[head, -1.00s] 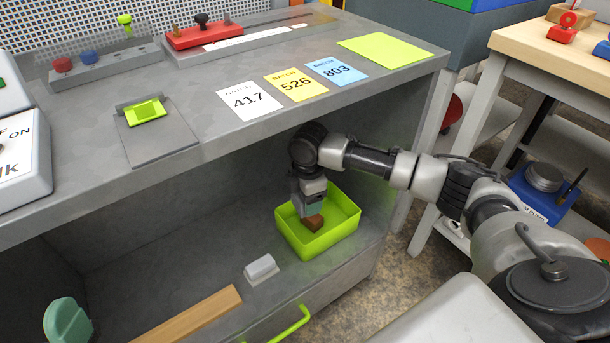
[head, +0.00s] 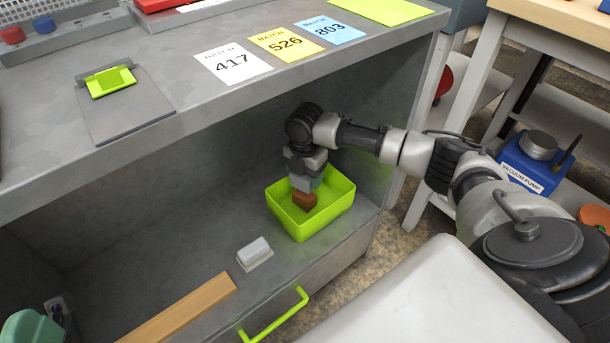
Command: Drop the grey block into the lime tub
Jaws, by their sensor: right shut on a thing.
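The lime tub (head: 343,200) stands on the shelf floor under the bench top, near the shelf's right end. My right gripper (head: 304,181) comes in from the right and points down over the tub's opening. It is shut on the grey block (head: 299,184), which is partly hidden by the gripper. A brown block (head: 304,201) shows just below the grey block, within the tub's outline; I cannot tell whether the two touch. My left gripper is not in view.
A pale grey block-like piece on a flat base (head: 255,252) is left of the tub. A wooden bar (head: 185,308) and a lime handle (head: 275,318) are at the front. The bench top (head: 200,110) overhangs the shelf. A rounded green thing (head: 24,328) is cut off lower left.

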